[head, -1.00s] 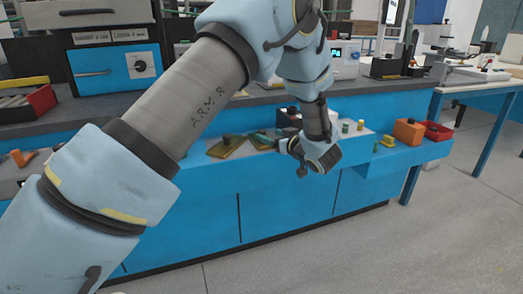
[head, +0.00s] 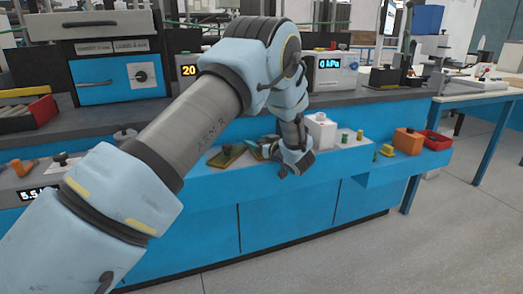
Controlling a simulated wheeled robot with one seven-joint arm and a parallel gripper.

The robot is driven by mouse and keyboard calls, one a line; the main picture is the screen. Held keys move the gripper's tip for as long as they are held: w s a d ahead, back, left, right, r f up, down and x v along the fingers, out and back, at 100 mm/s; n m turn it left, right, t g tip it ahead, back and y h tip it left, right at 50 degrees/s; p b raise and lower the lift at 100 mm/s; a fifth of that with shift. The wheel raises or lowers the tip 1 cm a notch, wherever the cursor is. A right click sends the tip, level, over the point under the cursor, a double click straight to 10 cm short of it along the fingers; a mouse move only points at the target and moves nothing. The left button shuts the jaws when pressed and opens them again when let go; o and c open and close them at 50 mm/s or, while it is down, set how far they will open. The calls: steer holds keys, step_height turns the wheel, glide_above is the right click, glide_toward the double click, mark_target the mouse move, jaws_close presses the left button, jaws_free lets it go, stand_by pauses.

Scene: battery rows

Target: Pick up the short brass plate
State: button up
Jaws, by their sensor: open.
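A flat brass-coloured plate (head: 226,157) with a dark knob lies on the blue-fronted ledge, left of my gripper. Beside it, nearer my gripper, lies another flat piece (head: 254,150), partly hidden by my arm; it looks teal and brass. I cannot tell which is the short brass plate. My gripper (head: 287,173) is open and appears empty, at the front of the ledge to the right of both pieces. It points down and toward me; its fingertips are small and hard to make out.
Small green and yellow pieces (head: 346,138), an orange block (head: 407,140) and a red tray (head: 437,140) are farther right. Instruments, including a display box (head: 335,70), line the bench behind.

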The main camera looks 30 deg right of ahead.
steer(key=shift+w, duration=0.1)
steer(key=shift+c, duration=0.3)
jaws_close()
stand_by(1.0)
